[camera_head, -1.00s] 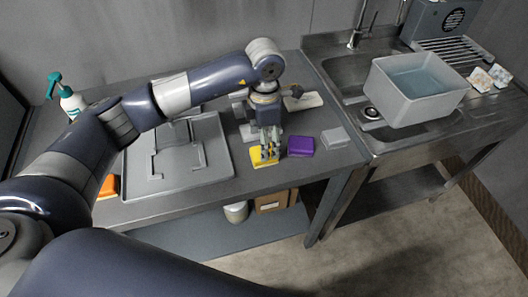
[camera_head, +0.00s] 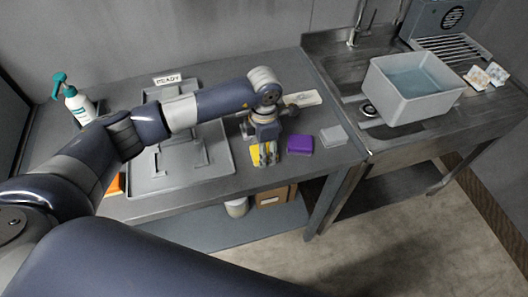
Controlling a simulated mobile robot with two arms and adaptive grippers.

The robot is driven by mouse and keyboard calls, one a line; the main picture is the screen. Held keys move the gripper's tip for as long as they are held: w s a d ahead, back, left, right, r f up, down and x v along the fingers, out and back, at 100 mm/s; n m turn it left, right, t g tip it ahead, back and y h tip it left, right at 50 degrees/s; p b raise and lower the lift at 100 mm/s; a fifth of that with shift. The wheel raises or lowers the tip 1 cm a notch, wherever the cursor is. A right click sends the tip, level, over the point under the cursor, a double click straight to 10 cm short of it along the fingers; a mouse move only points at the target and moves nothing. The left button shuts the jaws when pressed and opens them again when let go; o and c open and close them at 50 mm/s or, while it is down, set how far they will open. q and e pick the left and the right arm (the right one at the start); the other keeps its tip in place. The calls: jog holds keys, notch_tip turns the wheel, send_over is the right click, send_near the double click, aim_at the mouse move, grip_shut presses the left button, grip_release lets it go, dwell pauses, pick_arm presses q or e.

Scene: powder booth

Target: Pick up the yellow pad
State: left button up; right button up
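The yellow pad (camera_head: 256,151) lies near the front edge of the grey table, left of the purple pad. My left gripper (camera_head: 268,161) reaches down over it from behind, and its fingers cover the middle of the pad. Yellow shows on both sides of the fingers. I cannot tell whether the fingers are closed on the pad or only in front of it. My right gripper is not in view.
A purple pad (camera_head: 300,144) and a grey pad (camera_head: 332,135) lie to the right. A grey tray (camera_head: 215,173) is on the left, with a spray bottle (camera_head: 76,103) behind. A sink with a pale tub (camera_head: 408,103) adjoins at right.

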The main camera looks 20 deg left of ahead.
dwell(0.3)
pick_arm(q)
jog(key=shift+r+b, duration=0.5)
jog(key=shift+r, duration=0.05)
notch_tip(320, 180, up, 2)
jog(key=shift+s+r+b, duration=0.1)
jog(key=shift+s+b, duration=0.05)
jog(key=shift+b, duration=0.65)
jog(key=s+d+r+b, duration=0.1)
jog(key=s+d+b, duration=0.1)
jog(key=s, duration=0.5)
jog(key=s+d+b, duration=0.2)
jog(key=s, duration=0.6)
jog(key=shift+d+r, duration=0.3)
jog(key=shift+r, duration=0.05)
